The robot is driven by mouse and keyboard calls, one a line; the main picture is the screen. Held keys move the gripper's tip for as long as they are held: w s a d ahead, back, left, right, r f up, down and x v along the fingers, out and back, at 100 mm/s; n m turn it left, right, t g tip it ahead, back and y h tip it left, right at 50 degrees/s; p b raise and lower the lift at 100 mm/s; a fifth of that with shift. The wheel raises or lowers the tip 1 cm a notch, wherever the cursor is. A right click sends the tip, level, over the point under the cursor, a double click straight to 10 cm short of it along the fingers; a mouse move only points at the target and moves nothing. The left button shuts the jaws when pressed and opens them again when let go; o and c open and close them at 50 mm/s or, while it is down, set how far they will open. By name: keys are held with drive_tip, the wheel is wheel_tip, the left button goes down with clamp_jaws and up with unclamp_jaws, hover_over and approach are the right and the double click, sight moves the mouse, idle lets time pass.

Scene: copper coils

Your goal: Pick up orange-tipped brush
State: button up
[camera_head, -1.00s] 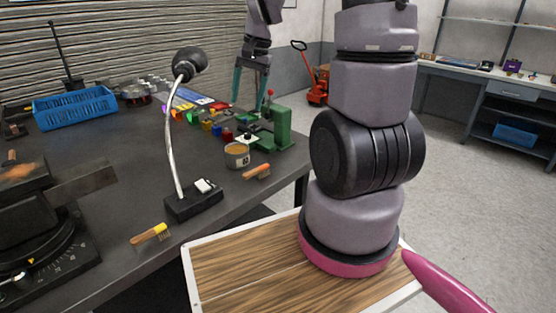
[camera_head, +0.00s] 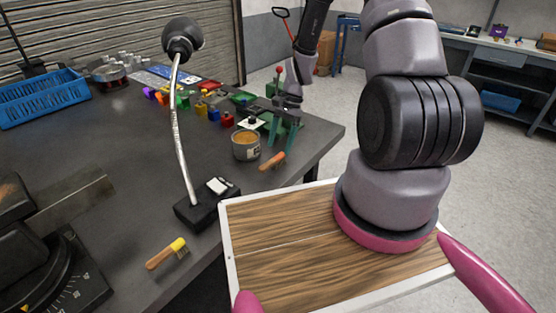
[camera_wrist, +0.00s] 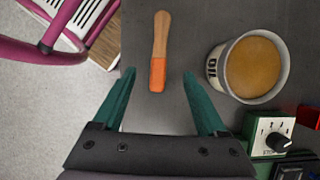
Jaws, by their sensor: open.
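The orange-tipped brush (camera_head: 272,161) lies on the dark workbench near its right edge, beside a tin. In the wrist view the brush (camera_wrist: 160,45) has a pale wooden handle pointing up and a flat orange end towards my gripper. My gripper (camera_wrist: 158,78) is open, with one teal finger on each side of the brush's line and nothing held. In the head view my gripper (camera_head: 286,132) is just behind the brush, near the tin. I cannot tell its exact height above the bench.
The tin (camera_wrist: 255,66) of orange-brown contents stands close right of the brush. A green device (camera_wrist: 272,132) with a knob is further right. A yellow-tipped brush (camera_head: 166,253) and a lamp (camera_head: 207,204) are on the bench (camera_head: 130,205). Small coloured bins (camera_head: 200,108) stand behind.

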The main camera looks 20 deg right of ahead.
sight(276, 157)
drive_tip(key=shift+x, duration=3)
clamp_jaws()
